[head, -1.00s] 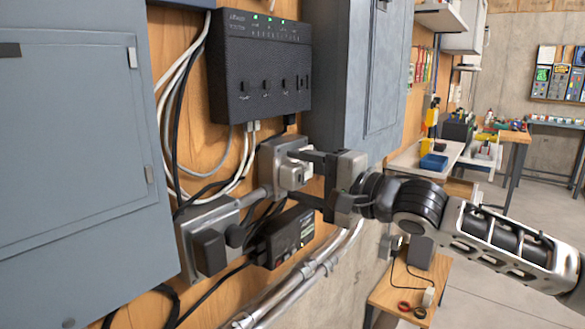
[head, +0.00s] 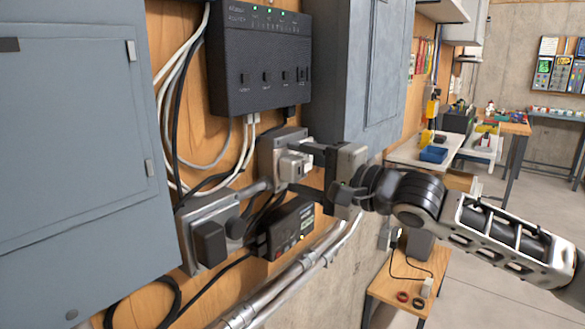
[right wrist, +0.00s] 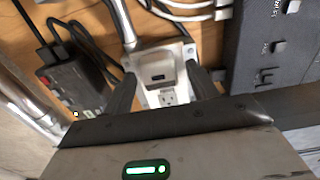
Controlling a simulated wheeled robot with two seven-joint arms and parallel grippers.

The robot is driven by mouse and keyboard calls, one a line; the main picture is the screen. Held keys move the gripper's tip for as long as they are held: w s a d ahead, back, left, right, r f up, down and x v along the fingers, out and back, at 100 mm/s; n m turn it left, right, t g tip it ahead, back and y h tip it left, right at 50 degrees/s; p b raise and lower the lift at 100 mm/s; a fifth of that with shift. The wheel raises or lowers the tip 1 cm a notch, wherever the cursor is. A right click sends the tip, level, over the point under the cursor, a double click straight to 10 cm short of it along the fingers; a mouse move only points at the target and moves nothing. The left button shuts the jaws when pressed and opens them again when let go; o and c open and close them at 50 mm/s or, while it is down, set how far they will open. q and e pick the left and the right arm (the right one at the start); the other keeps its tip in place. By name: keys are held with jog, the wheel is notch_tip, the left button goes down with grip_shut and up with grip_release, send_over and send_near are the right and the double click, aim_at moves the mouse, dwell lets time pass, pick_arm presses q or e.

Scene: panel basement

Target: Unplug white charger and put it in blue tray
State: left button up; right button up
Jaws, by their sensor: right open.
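The white charger (head: 293,166) is a small block plugged into the upper metal outlet box on the wooden panel. In the right wrist view the charger (right wrist: 157,75) shows a dark slot in its face, with a bare socket beside it. My right gripper (head: 296,170) is open, its dark fingers above and below the charger in the head view. In the right wrist view the gripper (right wrist: 164,84) has a finger on each side; contact cannot be told. The blue tray (head: 433,154) sits on a light bench farther back on the right. My left gripper is out of view.
A black network box (head: 260,60) with cables hangs above the outlet. A lower outlet holds a black plug (head: 211,243), next to a black power adapter (head: 288,229). Metal conduits (head: 300,275) run below. Grey cabinets flank the panel, and a small wooden table (head: 411,278) stands lower right.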

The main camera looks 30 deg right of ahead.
aim_at(301, 171)
dwell(0.4)
jog(key=shift+c, duration=0.4)
grip_shut()
jog(key=shift+s+d+f+b, duration=0.1)
jog(key=shift+s+f+b, duration=0.1)
jog(key=shift+b, duration=0.2)
jog(key=shift+s+d+b, duration=0.2)
jog(key=shift+s+b, duration=0.1)
jog(key=shift+s, duration=0.05)
jog(key=shift+s+b, duration=0.3)
jog(key=shift+b, duration=0.2)
jog(key=shift+b+v, duration=1)
jog(key=shift+b, duration=0.1)
jog(key=shift+s+d, duration=0.1)
jog(key=shift+s, duration=0.2)
jog(key=shift+p+v, duration=0.55)
jog(key=shift+v, duration=0.2)
